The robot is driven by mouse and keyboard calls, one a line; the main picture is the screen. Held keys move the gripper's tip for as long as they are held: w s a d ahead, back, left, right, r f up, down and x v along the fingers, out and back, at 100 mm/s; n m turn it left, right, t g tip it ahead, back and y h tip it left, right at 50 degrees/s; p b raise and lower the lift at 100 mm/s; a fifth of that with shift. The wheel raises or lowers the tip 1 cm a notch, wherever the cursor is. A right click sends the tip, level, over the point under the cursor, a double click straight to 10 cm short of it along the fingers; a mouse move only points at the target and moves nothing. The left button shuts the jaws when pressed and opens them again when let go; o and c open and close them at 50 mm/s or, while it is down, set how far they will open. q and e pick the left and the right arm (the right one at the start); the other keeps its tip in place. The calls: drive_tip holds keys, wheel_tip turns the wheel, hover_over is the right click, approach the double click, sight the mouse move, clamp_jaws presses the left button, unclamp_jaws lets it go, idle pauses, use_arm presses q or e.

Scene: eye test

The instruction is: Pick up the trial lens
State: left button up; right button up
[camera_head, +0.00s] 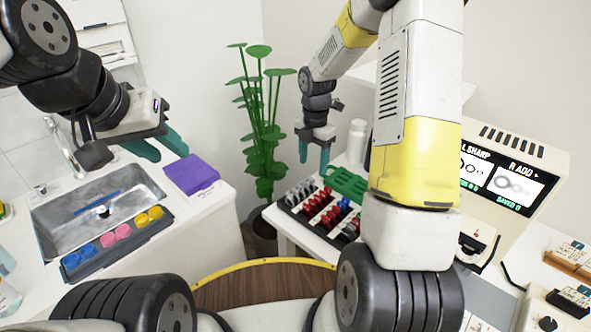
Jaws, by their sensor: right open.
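A dark tray (300,219) on the white counter at centre right holds rows of small trial lenses (326,213) with red, grey and blue parts. I cannot tell which one the task means. My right gripper (314,154) is open, fingers pointing down, above the back of the tray and apart from the lenses, with nothing between its fingers. My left gripper (157,145) is open and empty at the left, near the sink counter. My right arm hides the counter just right of the tray.
A green slotted object (346,183) and white bottle (356,142) stand behind the tray. A screen unit (509,176) is at right. A potted plant (262,130) stands between the counters. At left are a sink (60,215), purple box (192,174) and tray of coloured cases (115,235).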

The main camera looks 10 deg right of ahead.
sight(311, 178)
wheel_tip(311, 178, down, 8)
drive_tip(key=shift+w+a+r, duration=0.1)
drive_tip(key=shift+a+r, duration=0.05)
clamp_jaws()
idle(0.4)
